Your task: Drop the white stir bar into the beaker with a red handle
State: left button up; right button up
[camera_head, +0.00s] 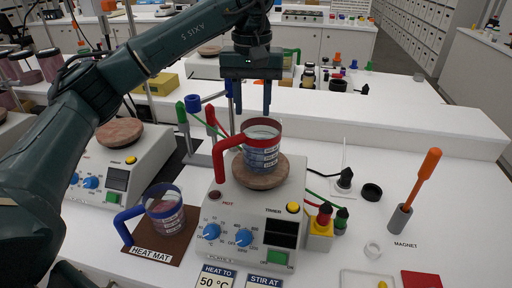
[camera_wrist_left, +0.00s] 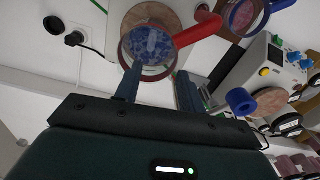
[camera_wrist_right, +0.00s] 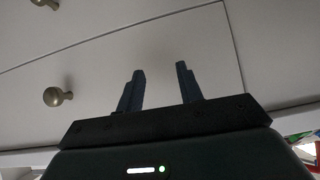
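The beaker with a red handle (camera_head: 262,152) stands upright on the round brown plate (camera_head: 263,180) of the front hot plate. In the left wrist view the beaker (camera_wrist_left: 150,46) shows from above, with bluish contents. My left gripper (camera_head: 249,108) is just above and behind the beaker, pointing down. Its fingers (camera_wrist_left: 160,84) are apart, with nothing seen between them. I cannot make out the white stir bar in any view. My right gripper (camera_wrist_right: 160,84) is open and empty in front of a pale drawer front.
A blue-handled beaker (camera_head: 163,212) stands on the brown heat mat (camera_head: 165,250) at left. An orange-handled magnet wand (camera_head: 424,175) stands in a grey holder at right.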

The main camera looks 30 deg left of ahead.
pick_arm(q)
notch_tip(320, 180, up, 11)
jog(key=p, duration=0.2)
pick_arm(e)
jog(key=shift+r, duration=0.25)
jog(key=shift+d+r, duration=0.1)
